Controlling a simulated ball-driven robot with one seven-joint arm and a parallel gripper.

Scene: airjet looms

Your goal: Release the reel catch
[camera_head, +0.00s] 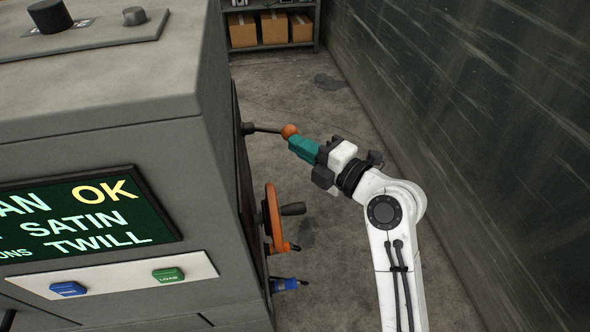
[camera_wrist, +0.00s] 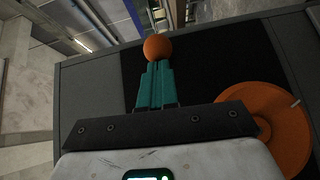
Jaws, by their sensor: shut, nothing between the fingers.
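A lever with an orange ball knob (camera_head: 289,131) sticks out on a dark rod from the right side of the grey loom cabinet (camera_head: 150,140). My gripper (camera_head: 293,143) has teal fingers, closed together with nothing between them. Its fingertips are right at the ball, on its near side. In the wrist view the ball (camera_wrist: 157,47) sits just beyond the tips of the fingers (camera_wrist: 156,66). I cannot tell whether they touch it. Which part is the reel catch is not marked. A blue-handled part (camera_head: 287,284) sticks out low on the same side.
An orange handwheel (camera_head: 272,218) with a dark crank handle is below the lever; it also shows in the wrist view (camera_wrist: 285,120). A dark scuffed wall (camera_head: 480,120) stands on the right. A shelf with cardboard boxes (camera_head: 274,28) is at the back. Floor between is clear.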

